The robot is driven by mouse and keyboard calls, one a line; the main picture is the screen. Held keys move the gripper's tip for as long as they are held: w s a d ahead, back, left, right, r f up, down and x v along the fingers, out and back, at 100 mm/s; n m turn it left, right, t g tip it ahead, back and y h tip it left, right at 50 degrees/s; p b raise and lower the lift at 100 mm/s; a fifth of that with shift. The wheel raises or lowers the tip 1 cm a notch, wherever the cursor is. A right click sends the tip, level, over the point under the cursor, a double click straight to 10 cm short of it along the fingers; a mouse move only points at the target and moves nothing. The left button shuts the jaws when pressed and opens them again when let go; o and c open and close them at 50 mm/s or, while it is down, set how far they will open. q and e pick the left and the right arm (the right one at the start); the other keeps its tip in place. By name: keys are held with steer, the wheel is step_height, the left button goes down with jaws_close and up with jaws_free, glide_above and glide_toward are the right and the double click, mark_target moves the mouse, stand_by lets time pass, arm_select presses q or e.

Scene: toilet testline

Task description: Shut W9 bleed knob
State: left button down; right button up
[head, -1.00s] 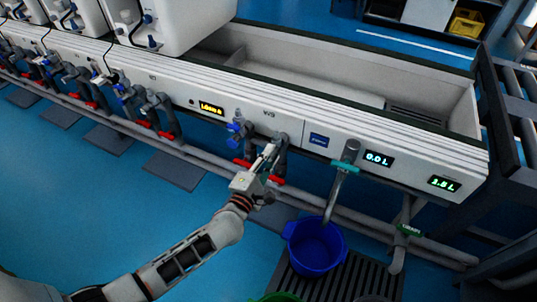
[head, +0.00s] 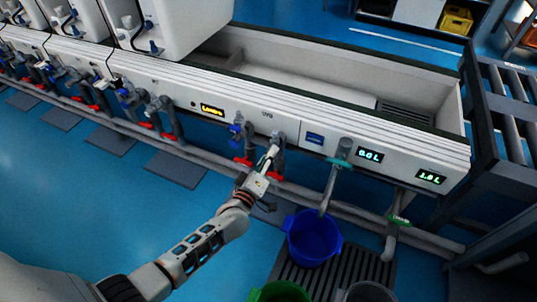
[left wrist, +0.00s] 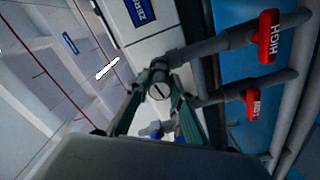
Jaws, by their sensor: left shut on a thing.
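The W9 station, with its W9 label (head: 267,113), is on the white line front in the middle of the head view. My left gripper (head: 270,155) is at the grey pipework just below and right of that label. In the left wrist view, a grey round knob with a slot (left wrist: 159,90) sits between the fingertips of my left gripper (left wrist: 160,100), which are shut on it. In the head view the gripper largely hides this knob. The knob's turned position cannot be judged. My right gripper is not in view.
Red handles show close by: one marked HIGH (left wrist: 269,37) and another (left wrist: 253,104) beside it. A blue valve part (head: 236,130) is left of the gripper. A blue bucket (head: 314,240) stands on a floor grate under a spout (head: 330,185). Open blue floor lies at left.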

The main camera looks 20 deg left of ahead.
arm_select(q)
steer(key=shift+r+m, duration=0.1)
steer(key=shift+m, duration=1.2)
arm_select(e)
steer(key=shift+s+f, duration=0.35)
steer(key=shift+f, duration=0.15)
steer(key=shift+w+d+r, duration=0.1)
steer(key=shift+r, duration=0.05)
arm_select(q)
steer(key=c, duration=1.8)
jaws_free()
steer(key=shift+o, duration=0.2)
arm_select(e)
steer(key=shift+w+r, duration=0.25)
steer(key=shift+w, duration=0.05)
